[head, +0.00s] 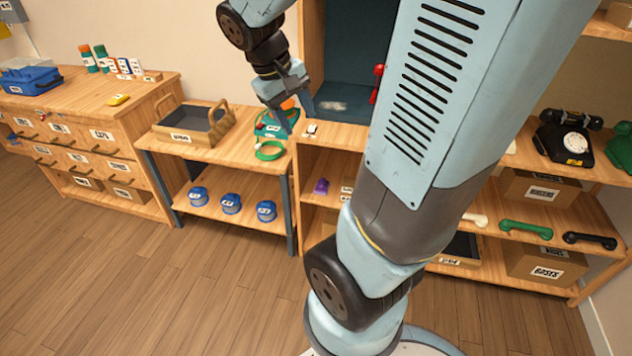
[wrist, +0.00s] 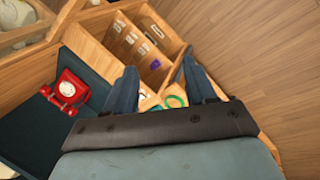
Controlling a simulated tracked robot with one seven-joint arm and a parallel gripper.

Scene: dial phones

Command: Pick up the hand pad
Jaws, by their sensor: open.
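I cannot tell for sure which thing is the hand pad. My gripper (head: 296,116) is open and empty, above the right end of the low wooden bench (head: 222,150). A green item with an orange part (head: 270,128) lies on that bench, partly hidden behind a finger. A green ring (head: 270,151) lies in front of it. A small white and dark item (head: 311,130) sits on the shelf edge to the right. In the wrist view my gripper (wrist: 159,72) has its fingers apart, and the green ring (wrist: 175,101) shows between them.
A grey wooden-sided tray (head: 193,126) stands left on the bench. Blue round tins (head: 231,204) stand on its lower shelf. A red dial phone (wrist: 68,88) stands in the dark-lined compartment (head: 335,98). My arm hides much of the shelving. The floor (head: 150,290) is clear.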

